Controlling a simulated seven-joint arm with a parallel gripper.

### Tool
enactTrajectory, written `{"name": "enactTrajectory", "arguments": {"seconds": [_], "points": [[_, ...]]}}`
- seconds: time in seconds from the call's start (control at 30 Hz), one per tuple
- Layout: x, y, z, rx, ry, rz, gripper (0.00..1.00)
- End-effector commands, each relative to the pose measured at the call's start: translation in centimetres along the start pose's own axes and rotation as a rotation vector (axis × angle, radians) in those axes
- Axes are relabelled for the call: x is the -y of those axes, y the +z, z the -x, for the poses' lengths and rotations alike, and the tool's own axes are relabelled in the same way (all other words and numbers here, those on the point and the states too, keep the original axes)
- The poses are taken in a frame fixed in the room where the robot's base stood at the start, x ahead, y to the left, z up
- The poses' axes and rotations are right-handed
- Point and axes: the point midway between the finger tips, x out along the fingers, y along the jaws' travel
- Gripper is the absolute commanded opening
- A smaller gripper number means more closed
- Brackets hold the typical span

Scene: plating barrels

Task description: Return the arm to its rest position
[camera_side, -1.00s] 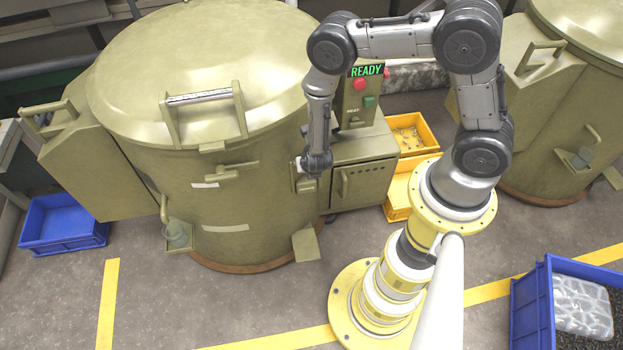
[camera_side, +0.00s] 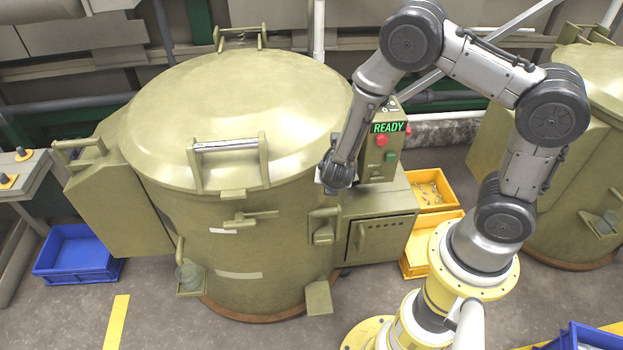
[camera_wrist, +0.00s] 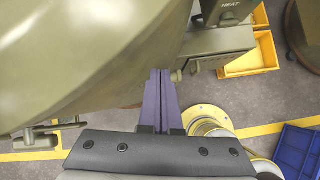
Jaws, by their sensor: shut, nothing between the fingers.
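My gripper (camera_side: 330,180) hangs in front of the large olive barrel (camera_side: 240,110), at its right side and left of the control panel, in the side view. In the wrist view, my gripper's two purple fingers (camera_wrist: 161,75) lie together, shut with nothing between them. The fingers appear over the gap between the barrel's curved side (camera_wrist: 70,60) and the cabinet. I cannot tell from these views how far the fingertips are from the barrel. The barrel's domed lid is down.
The control panel (camera_side: 385,150) shows READY, with red and green buttons. Yellow bins (camera_side: 436,240) stand right of the cabinet (camera_side: 383,234). Another barrel (camera_side: 590,150) is at right. Blue crates stand at left (camera_side: 77,256) and front right (camera_side: 585,338). Floor is clear in front.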

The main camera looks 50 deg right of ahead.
Motion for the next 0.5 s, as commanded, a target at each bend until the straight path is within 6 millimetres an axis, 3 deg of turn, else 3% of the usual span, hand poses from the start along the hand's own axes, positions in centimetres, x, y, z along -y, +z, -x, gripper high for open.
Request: {"name": "enactTrajectory", "arguments": {"seconds": [0.03,0.1,0.23,0.4,0.5], "points": [[-0.5,2.7,1.9,0.035,0.001,-0.123,0.0],[-0.4,5.8,4.5,0.071,-0.012,-0.302,0.0],[1.1,10.2,9.6,0.111,-0.037,-0.639,0.0],[4.6,13.2,16.7,0.094,-0.073,-1.098,0.0],[6.8,13.3,20.7,0.038,-0.096,-1.36,0.0]]}}
